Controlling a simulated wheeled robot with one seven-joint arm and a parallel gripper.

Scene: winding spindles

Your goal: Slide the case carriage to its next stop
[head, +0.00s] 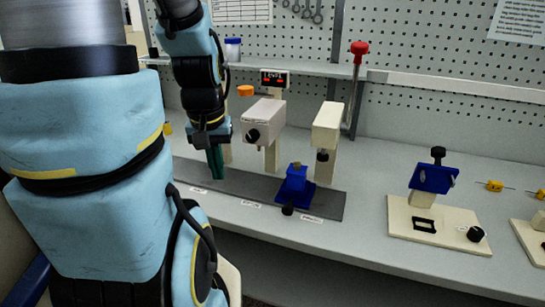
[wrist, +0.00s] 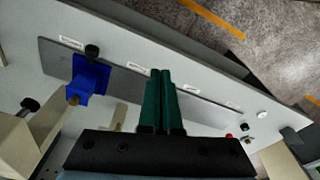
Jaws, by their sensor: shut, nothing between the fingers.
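The case carriage (head: 296,188) is a blue block with a black knob (head: 287,211) at its front. It sits on the right part of a flat dark grey track (head: 240,186). The knob lies between two white labels on the bench edge, nearer the rightmost label (head: 312,219). In the wrist view the carriage (wrist: 88,78) is left of my fingers. My gripper (head: 216,166) has dark green fingers pressed together, empty, pointing down over the left part of the track. The fingers (wrist: 159,72) are apart from the carriage. Whether the tips touch the track cannot be told.
Behind the track stand a cream machine head with a display (head: 274,78) and a cream post unit (head: 327,125). A red-topped lever (head: 360,48) rises at the back. A blue clamp on a cream base (head: 440,225) stands right. The track between gripper and carriage is clear.

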